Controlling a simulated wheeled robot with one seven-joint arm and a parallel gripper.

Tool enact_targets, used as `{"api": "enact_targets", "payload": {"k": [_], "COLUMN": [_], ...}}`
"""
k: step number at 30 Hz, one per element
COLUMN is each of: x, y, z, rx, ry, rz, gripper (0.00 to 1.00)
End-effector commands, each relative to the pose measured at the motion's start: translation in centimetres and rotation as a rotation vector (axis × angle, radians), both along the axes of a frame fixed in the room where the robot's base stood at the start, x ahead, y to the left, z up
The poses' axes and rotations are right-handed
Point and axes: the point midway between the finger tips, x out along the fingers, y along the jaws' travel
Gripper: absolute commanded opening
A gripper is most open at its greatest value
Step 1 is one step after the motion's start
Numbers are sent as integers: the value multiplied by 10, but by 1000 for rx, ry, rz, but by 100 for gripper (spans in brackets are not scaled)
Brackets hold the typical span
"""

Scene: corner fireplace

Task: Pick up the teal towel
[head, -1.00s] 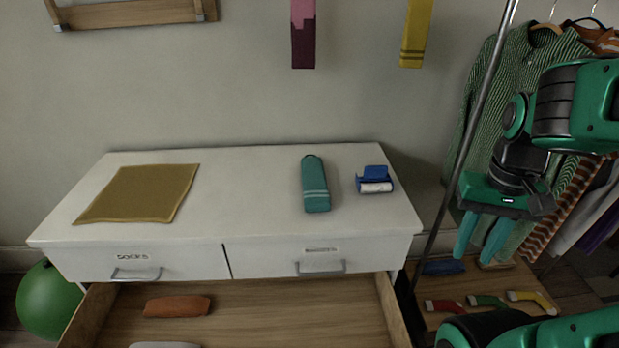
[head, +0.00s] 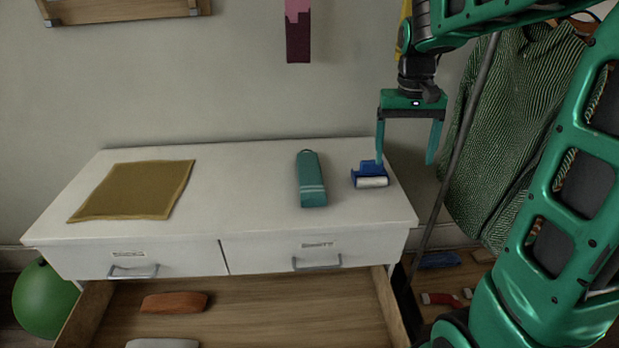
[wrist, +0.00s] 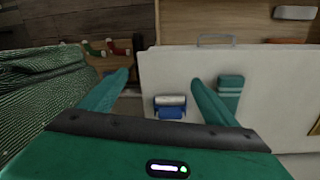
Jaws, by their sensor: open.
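The teal towel (head: 311,180) lies folded in a long narrow shape on the right half of the white dresser top. It has pale stripes near its front end and a small loop at its back end. My gripper (head: 406,162) is open and empty, pointing down above the dresser's right edge, to the right of the towel. In the wrist view the towel (wrist: 230,92) shows just right of the right finger, partly hidden by it. The gripper also shows in the wrist view (wrist: 158,82).
A blue lint roller (head: 370,175) lies between towel and gripper. A mustard cloth (head: 133,190) lies at left on the dresser top (head: 245,190). A lower drawer (head: 240,300) stands open. A metal rack pole (head: 458,150) and striped clothes (head: 510,130) are at right.

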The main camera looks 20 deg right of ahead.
Motion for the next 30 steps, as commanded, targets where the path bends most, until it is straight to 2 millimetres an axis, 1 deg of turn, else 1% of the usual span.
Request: {"api": "enact_targets", "payload": {"k": [1, 2, 3, 5, 6, 8, 9, 12, 15, 18, 21, 26, 30], "x": [26, 40, 58, 84, 101, 127, 143, 179, 207, 227, 239, 245, 245], "y": [9, 14, 22, 35, 44, 59, 70, 96, 121, 139, 151, 158, 158], "z": [-3, -5, -7, -12, -16, -23, -28, -42, -55, -67, -74, -87, -107], "rx": [-1, 0, 1, 3, 6, 12, 16, 30, 45, 57, 66, 71, 71], "ry": [4, 4, 3, 3, 2, 1, 2, 0, -1, -3, -3, -2, -2], "rz": [22, 32, 46, 66, 79, 100, 112, 142, 165, 180, 191, 195, 195], "gripper": [82, 82, 82, 82, 82, 82, 82, 82, 82, 82, 82, 82, 82]}}
